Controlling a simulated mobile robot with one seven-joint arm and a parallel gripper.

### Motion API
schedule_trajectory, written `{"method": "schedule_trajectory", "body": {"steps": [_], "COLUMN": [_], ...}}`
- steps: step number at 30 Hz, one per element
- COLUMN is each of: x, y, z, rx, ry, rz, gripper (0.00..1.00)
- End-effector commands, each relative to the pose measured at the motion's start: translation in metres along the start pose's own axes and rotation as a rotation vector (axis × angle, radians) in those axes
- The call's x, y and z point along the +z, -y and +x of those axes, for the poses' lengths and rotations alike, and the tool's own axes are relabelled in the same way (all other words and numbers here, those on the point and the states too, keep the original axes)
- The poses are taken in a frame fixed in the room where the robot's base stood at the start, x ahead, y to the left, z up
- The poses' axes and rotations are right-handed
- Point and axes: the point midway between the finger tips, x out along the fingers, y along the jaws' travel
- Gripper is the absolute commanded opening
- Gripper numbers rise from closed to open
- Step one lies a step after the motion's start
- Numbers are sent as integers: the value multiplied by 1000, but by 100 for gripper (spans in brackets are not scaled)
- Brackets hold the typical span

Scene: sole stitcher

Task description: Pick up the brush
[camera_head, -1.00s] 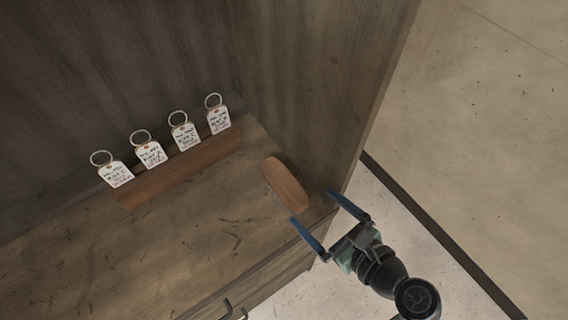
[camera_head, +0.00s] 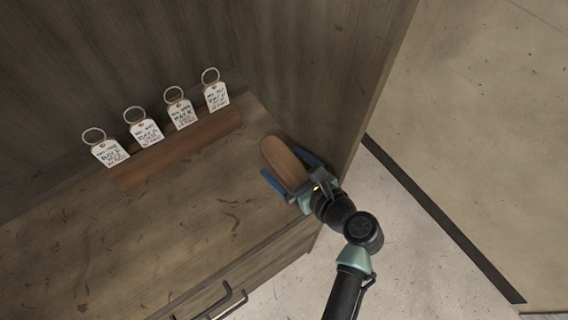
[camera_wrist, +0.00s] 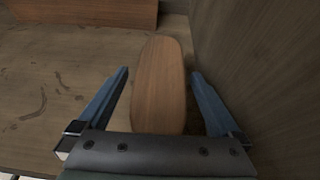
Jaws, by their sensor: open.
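The brush (camera_head: 284,163) shows as an oval brown wooden body lying on the wooden cabinet top, close to the right side panel. No bristles are visible. My gripper (camera_head: 287,169) is open, with one blue finger on each side of the brush. In the wrist view the brush (camera_wrist: 160,85) lies lengthwise between the two fingertips of my gripper (camera_wrist: 160,72). A gap shows between the left finger and the brush, and a narrower one on the right. Its near end meets the edge of the gripper's dark palm in the picture.
A wooden rack (camera_head: 178,150) with several ringed white tags (camera_head: 110,153) stands along the back. The side panel (camera_head: 325,75) rises close beside the right finger. A drawer handle (camera_head: 222,303) is at the front. The cabinet top (camera_head: 150,225) on the left is clear.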

Motion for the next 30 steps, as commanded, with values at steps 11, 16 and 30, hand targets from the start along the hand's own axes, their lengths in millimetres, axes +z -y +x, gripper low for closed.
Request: {"method": "schedule_trajectory", "body": {"steps": [11,16,30], "x": [0,0,1], "y": [0,0,0], "z": [10,10,10], "rx": [-1,-1,-2], "ry": [0,0,1], "rz": [0,0,-1], "gripper": [96,66,8]}}
